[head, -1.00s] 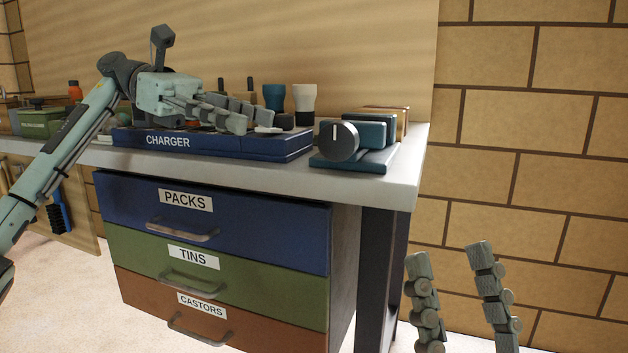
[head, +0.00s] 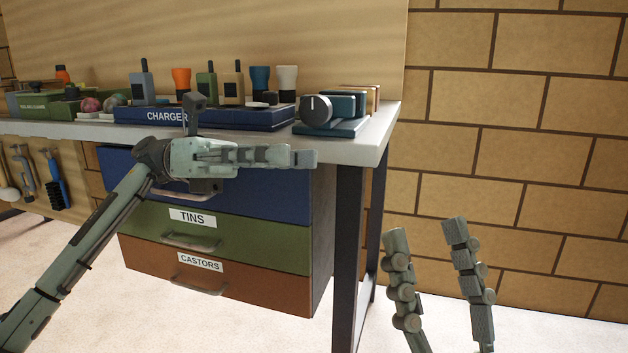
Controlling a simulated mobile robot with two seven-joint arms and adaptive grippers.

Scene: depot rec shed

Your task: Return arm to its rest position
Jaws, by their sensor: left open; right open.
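My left gripper (head: 303,157) is in front of the upper blue drawer (head: 262,195), just below the charger's level. Its fingers point to the right, seen from the side, and nothing shows between them. The arm comes in from the lower left and hides the drawer's label and part of its front. My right gripper (head: 424,233) stands at the lower right with its two fingers pointing up, spread apart and empty, in front of the brick wall.
A blue charger (head: 262,118) holds radios and torches on the workbench (head: 372,150). A device with a black dial (head: 316,109) stands right of it. Green (head: 245,235) and brown (head: 255,290) drawers lie below. Floor right of the bench leg looks clear.

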